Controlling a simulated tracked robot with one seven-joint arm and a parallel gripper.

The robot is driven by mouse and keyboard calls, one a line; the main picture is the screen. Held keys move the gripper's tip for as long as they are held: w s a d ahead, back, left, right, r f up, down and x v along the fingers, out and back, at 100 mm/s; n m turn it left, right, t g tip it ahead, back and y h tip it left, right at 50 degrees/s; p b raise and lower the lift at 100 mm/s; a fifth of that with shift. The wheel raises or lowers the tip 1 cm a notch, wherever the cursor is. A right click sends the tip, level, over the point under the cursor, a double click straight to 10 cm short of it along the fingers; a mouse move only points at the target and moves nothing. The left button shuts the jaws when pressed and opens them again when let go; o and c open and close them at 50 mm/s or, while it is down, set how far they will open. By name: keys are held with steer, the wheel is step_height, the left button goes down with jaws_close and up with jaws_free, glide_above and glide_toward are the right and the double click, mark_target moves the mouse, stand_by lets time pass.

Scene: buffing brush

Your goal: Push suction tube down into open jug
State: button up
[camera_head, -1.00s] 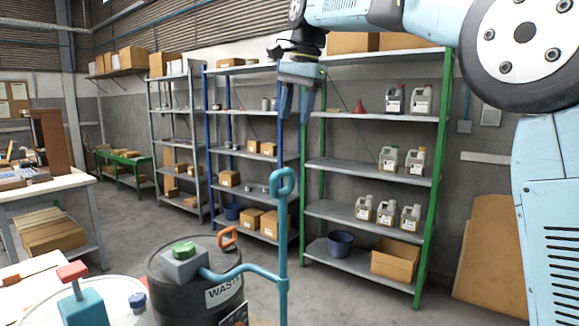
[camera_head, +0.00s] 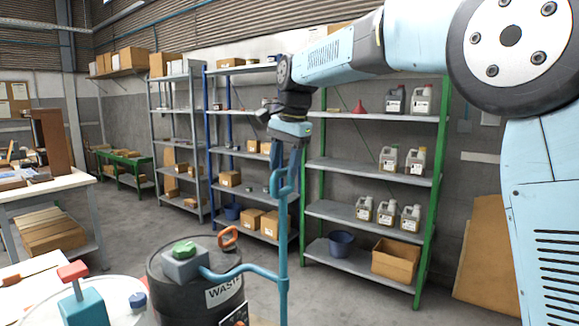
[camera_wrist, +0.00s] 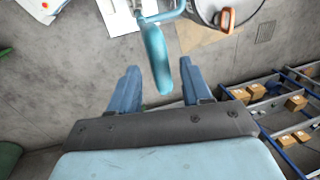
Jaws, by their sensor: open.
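The suction tube (camera_head: 283,262) is a teal vertical pipe with a ring handle at its top, in the lower middle of the head view. A side arm joins it to a grey block with a green knob (camera_head: 184,249) on the drum. My gripper (camera_head: 286,168) points down at the ring handle and overlaps it in the head view. In the wrist view the teal handle (camera_wrist: 157,60) lies between the two blue fingers of my gripper (camera_wrist: 160,90), with gaps on both sides. The fingers are open. The tube's lower end is out of frame, and I cannot make out an open jug under it.
A black waste drum (camera_head: 205,290) with an orange handle (camera_head: 228,238) stands left of the tube. A white drum top with a red-capped teal fitting (camera_head: 80,300) is at the lower left. Shelves (camera_head: 370,173) with several grey jugs stand behind.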

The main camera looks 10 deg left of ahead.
steer(key=shift+a+f, duration=0.1)
steer(key=shift+f, duration=0.4)
jaws_close()
stand_by(0.3)
